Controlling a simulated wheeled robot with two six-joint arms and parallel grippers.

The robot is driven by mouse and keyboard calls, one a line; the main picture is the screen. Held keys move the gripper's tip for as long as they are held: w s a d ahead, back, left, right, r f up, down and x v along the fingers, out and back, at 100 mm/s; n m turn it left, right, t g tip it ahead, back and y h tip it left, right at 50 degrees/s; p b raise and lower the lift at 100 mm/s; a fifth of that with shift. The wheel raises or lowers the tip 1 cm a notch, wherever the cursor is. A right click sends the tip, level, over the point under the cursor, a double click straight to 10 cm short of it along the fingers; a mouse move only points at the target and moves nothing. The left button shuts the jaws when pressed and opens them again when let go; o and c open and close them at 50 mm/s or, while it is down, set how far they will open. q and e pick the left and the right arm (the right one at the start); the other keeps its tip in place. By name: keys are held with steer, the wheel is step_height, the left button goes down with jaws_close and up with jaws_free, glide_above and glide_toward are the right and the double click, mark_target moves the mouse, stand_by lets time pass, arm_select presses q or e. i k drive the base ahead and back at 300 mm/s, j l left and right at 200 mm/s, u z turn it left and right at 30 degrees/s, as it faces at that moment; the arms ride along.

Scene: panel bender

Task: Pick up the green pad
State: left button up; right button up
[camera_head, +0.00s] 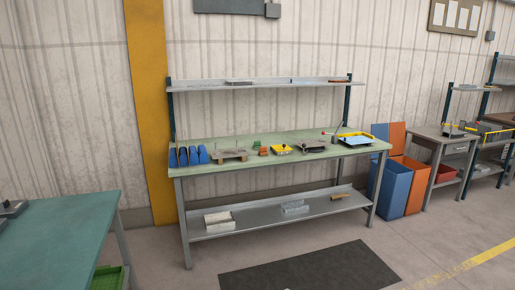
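A small green item (258,143), which looks like the green pad, lies on the pale green top of the workbench (222,163) against the wall. It is near the back of the bench top, just behind a small orange-red item (263,151). At this distance its exact shape is too small to tell. Neither of my grippers shows in the head view.
Blue bins (188,156) and a yellow item (282,149) flank the pad. A shelf (265,83) spans above the bench. A teal table (65,235) stands at front left. Blue and orange containers (392,187) stand right. A dark mat (310,270) lies on open floor.

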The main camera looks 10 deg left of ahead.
mark_target(256, 144)
steer(key=i+j+u, duration=0.25)
steer(key=i, duration=0.25)
steer(key=i+u, duration=0.35)
steer(key=i, duration=1.5)
steer(key=i+j+z, duration=0.1)
steer(key=i+z, duration=0.2)
steer(key=i, duration=0.2)
steer(key=i+j+z, duration=0.35)
steer(key=i, duration=0.15)
steer(key=i+j+z, duration=0.3)
steer(key=i, duration=0.15)
